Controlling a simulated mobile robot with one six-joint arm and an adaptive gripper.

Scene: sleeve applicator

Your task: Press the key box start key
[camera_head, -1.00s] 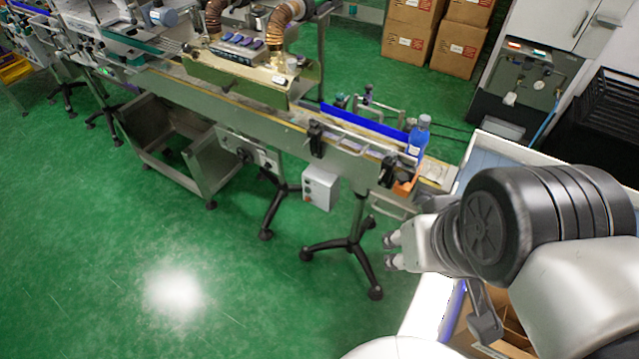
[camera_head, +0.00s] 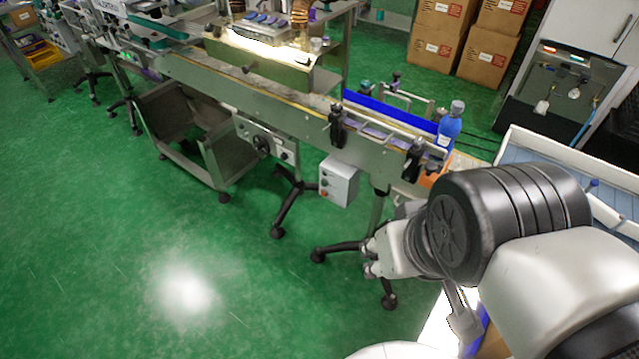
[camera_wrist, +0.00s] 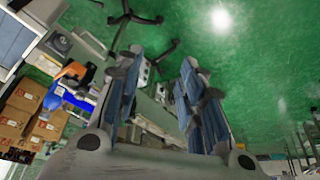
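The key box (camera_head: 338,181) is a light grey box hanging below the front edge of the conveyor in the head view. Small round keys, at least one reddish, show on its left-facing side; they are too small to tell which is the start key. My gripper (camera_head: 371,260) is below and right of the box in the head view, apart from it. In the wrist view my gripper (camera_wrist: 158,75) has its two fingers well apart with nothing between them. A small pale box shape shows between the fingers there, partly hidden, and I cannot be sure it is the key box.
The conveyor (camera_head: 290,117) runs above the box, with a blue bottle (camera_head: 449,126) at its right end. A black-footed stand (camera_head: 346,248) is close to my gripper. A metal bin (camera_head: 190,135) stands left. Green floor (camera_head: 110,260) is clear at front left.

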